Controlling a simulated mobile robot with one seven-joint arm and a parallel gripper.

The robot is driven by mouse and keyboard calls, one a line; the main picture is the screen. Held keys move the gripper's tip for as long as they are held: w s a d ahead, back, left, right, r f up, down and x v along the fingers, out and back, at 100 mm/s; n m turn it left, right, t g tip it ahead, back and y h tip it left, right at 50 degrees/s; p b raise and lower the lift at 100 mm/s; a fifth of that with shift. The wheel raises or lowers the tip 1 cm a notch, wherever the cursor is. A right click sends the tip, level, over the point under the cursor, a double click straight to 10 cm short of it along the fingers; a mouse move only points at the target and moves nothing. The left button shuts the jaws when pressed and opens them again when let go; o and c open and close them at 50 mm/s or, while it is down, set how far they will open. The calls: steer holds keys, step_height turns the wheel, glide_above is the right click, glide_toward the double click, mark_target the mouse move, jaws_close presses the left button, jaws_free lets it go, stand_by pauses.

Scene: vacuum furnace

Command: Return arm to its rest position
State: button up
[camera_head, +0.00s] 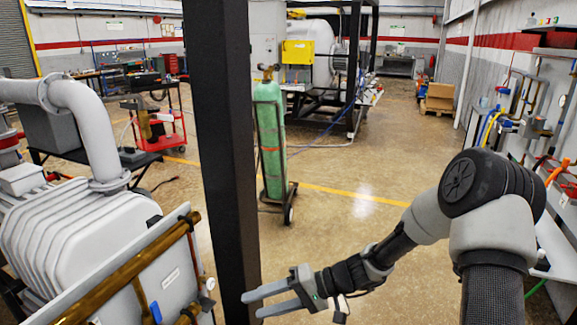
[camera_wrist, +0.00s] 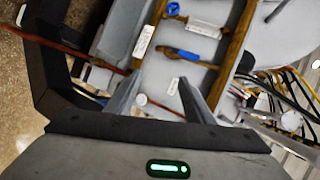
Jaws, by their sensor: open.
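My gripper (camera_head: 270,301) is in the lower middle of the head view, at the end of my arm, which reaches in from the right. Its two fingers point left, close to the black post. The jaws are apart with nothing between them. In the wrist view my gripper (camera_wrist: 158,103) shows its two grey fingers spread, facing brass pipes with a blue valve handle (camera_wrist: 183,54) on a grey panel. The fingers appear apart from the pipes, though the exact gap is hard to tell.
A black post (camera_head: 225,150) stands just left of my gripper. A grey ribbed pump (camera_head: 85,235) with brass pipes (camera_head: 130,280) fills the lower left. A green gas cylinder (camera_head: 269,135) stands on a cart behind. Open floor (camera_head: 350,215) lies between the cylinder and my arm.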

steer(key=s+d+r+t+h+p, duration=0.1)
steer(key=s+d+r+h, duration=0.3)
steer(key=r, duration=0.5)
steer(key=s+d+r+m+t+h+p, duration=0.1)
steer(key=s+d+r+t+h+p, duration=0.1)
steer(key=s+d+r, duration=0.7)
steer(key=s+d+r+t+h+p, duration=0.2)
steer(key=s+d+r+h, duration=0.4)
steer(key=r, duration=0.4)
steer(key=shift+s+d+r+t+h, duration=0.15)
steer(key=shift+d+r+t+h, duration=0.2)
steer(key=shift+d+h, duration=0.3)
steer(key=shift+f, duration=0.1)
